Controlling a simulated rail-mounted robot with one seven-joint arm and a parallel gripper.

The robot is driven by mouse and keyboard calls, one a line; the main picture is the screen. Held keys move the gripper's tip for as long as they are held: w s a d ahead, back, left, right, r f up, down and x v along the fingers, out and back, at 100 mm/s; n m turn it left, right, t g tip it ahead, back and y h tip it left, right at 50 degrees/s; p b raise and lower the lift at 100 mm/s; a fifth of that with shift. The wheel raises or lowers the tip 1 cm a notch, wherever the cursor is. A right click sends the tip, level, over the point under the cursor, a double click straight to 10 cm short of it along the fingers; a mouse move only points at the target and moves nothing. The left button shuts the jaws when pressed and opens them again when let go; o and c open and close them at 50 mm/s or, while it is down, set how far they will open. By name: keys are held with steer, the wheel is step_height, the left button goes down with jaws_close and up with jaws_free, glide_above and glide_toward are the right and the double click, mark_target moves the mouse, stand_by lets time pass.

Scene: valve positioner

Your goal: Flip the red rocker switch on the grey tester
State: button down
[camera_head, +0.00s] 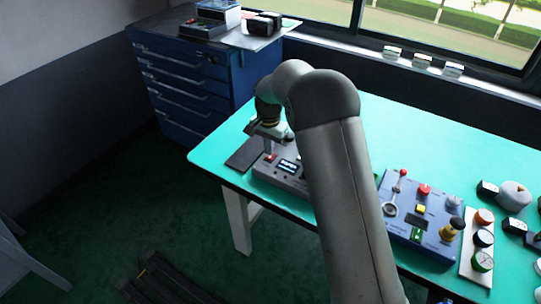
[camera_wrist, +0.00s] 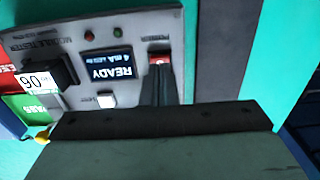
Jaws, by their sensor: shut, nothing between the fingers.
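The grey tester (camera_head: 283,176) lies on the turquoise table, partly hidden behind my arm in the head view. In the wrist view the tester (camera_wrist: 120,30) appears upside down, with a lit display (camera_wrist: 108,66) reading "READY". The red rocker switch (camera_wrist: 159,58) sits beside the display; it also shows small in the head view (camera_head: 271,157). My gripper (camera_wrist: 158,76) is shut and empty, pointing down with its fingertips at the switch's edge. The fingers hide part of the switch; I cannot tell whether they touch it. In the head view my gripper (camera_head: 268,148) is above the tester's left end.
A dark mat (camera_head: 243,154) lies left of the tester. A blue control box (camera_head: 421,215) with knobs and a red-topped lever stands to the right, with several round gauges beyond it. The table (camera_head: 400,130) behind is clear. A blue drawer cabinet (camera_head: 190,85) stands at back left.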

steer(key=shift+f+b, duration=0.6)
steer(key=shift+f, duration=0.4)
stand_by(0.4)
steer(key=shift+r, duration=0.15)
steer(key=shift+r+p, duration=2.2)
steer(key=shift+r, duration=1.2)
steer(key=shift+d+r, duration=0.1)
steer(key=s+d+r+n, duration=0.2)
steer(key=s+d+r, duration=0.75)
steer(key=s, duration=0.35)
steer(key=s+d+n, duration=0.2)
steer(key=s+d, duration=0.2)
steer(key=s, duration=0.7)
steer(key=s+d+n, duration=0.2)
steer(key=s+d, duration=0.1)
steer(key=s, duration=0.9)
steer(key=shift+d+f+t, duration=0.3)
steer(key=shift+d+f, duration=0.05)
steer(key=shift+f, duration=0.1)
